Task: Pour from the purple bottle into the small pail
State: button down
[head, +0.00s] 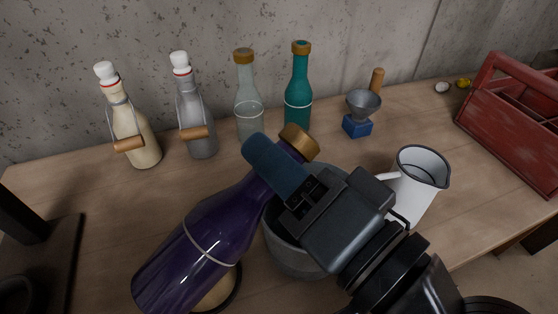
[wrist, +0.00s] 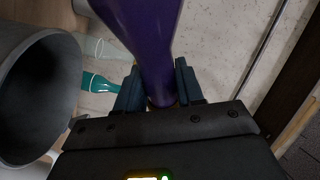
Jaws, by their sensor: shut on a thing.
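The purple bottle (head: 205,245) leans, its base at the lower left and its brown-gold top (head: 299,142) higher at the right. My gripper (head: 278,168) is shut on its neck. In the wrist view the bottle (wrist: 145,35) runs up from between my fingers (wrist: 160,88). A grey round vessel, which looks like the small pail (head: 288,255), stands below and behind the gripper, partly hidden by it and by the bottle. It also shows at the left of the wrist view (wrist: 35,95). No liquid is seen leaving the bottle.
Two white-capped bottles (head: 135,130) (head: 195,120), a clear bottle (head: 248,110) and a teal bottle (head: 298,100) stand along the wall. A funnel (head: 363,103), white jug (head: 418,180) and red toolbox (head: 510,130) are rightward. A tan round thing (head: 220,290) lies under the bottle.

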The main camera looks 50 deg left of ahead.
jog(key=shift+r+p, duration=3.25)
jog(key=shift+r, duration=0.35)
jog(key=shift+s+d+f+n+b, duration=0.15)
jog(key=shift+s+f+n+b, duration=0.2)
jog(key=shift+b, duration=0.35)
jog(key=s+d+n, duration=0.4)
jog(key=s+n, duration=0.2)
jog(key=n, duration=0.5)
jog(key=shift+r, duration=0.3)
jog(key=shift+d, duration=0.1)
